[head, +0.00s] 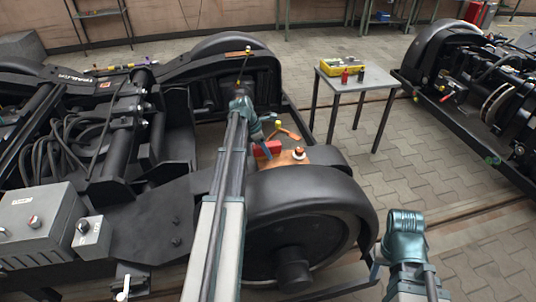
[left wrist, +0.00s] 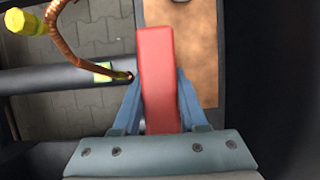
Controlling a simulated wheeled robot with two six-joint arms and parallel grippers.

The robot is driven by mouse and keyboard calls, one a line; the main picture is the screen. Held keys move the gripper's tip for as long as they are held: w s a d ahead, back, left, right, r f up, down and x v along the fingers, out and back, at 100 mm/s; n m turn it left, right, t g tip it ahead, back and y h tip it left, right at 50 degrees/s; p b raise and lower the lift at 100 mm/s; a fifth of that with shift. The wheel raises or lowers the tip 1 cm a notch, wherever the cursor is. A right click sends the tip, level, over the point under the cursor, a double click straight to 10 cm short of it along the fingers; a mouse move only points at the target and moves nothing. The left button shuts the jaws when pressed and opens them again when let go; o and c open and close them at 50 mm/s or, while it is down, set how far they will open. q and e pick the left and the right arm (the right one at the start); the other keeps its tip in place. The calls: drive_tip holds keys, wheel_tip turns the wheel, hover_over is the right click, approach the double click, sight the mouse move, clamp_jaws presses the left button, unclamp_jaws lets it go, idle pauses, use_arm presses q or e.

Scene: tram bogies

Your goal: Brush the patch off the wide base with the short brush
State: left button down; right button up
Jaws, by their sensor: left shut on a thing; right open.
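My left gripper (head: 263,143) is shut on a red block, which I take to be the short brush (head: 268,149). In the left wrist view the red brush (left wrist: 157,70) stands between the two blue fingers; its bristles are not visible. A mottled orange-brown patch (head: 288,160) lies on the dark bogie beside the wheel, just right of and below the brush. In the left wrist view the patch (left wrist: 196,75) is right of the brush, within a dark border. I cannot tell whether they touch. My right gripper (head: 402,225) is open and empty, right of the wheel.
A small fitting (head: 299,153) stands on the brown surface. A copper-coloured hose (left wrist: 60,40) with a yellow end curves close to my left gripper. The large wheel (head: 300,215) is in front. A side table (head: 375,79) holds a yellow case (head: 341,64).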

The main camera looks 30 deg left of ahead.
sight(269, 142)
use_arm(q)
drive_tip(key=shift+w+a, duration=0.3)
drive_tip(key=shift+a, duration=0.05)
drive_tip(key=shift+r+p, duration=0.45)
drive_tip(key=shift+p, duration=0.2)
wheel_tip(269, 142, up, 5)
drive_tip(key=p, duration=0.4)
drive_tip(key=shift+p, duration=0.4)
wheel_tip(269, 142, up, 3)
drive_tip(key=p, duration=0.3)
